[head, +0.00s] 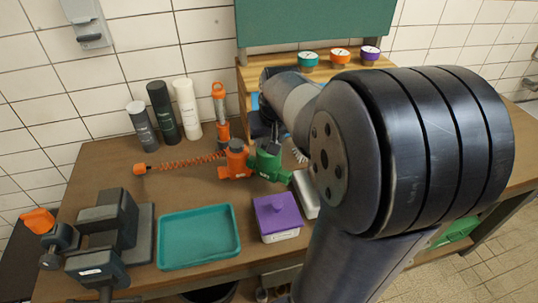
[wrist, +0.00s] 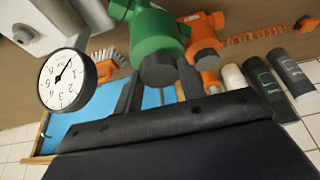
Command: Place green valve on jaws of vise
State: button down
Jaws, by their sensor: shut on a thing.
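The green valve (head: 268,161) is at the middle of the workbench in the head view, beside an orange valve (head: 237,158). In the wrist view the green valve (wrist: 157,32) is at the top centre, with its dark grey end between my fingers. My gripper (wrist: 160,80) is shut on that dark end. Whether the valve touches the bench is unclear. The vise (head: 108,232) is dark grey with an orange part, at the bench's left front. Its jaws look empty. My arm hides much of the bench's right side in the head view.
A teal tray (head: 199,237) and a purple-lidded box (head: 278,216) lie between the vise and the green valve. An orange coiled hose (head: 184,163) and several bottles (head: 161,108) stand behind. A white gauge (wrist: 65,80) is close left of my fingers in the wrist view.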

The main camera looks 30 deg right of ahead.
aim_at(270, 156)
jog(key=shift+f, duration=3)
jog(key=shift+f, duration=0.2)
jog(key=c, duration=0.9)
grip_release()
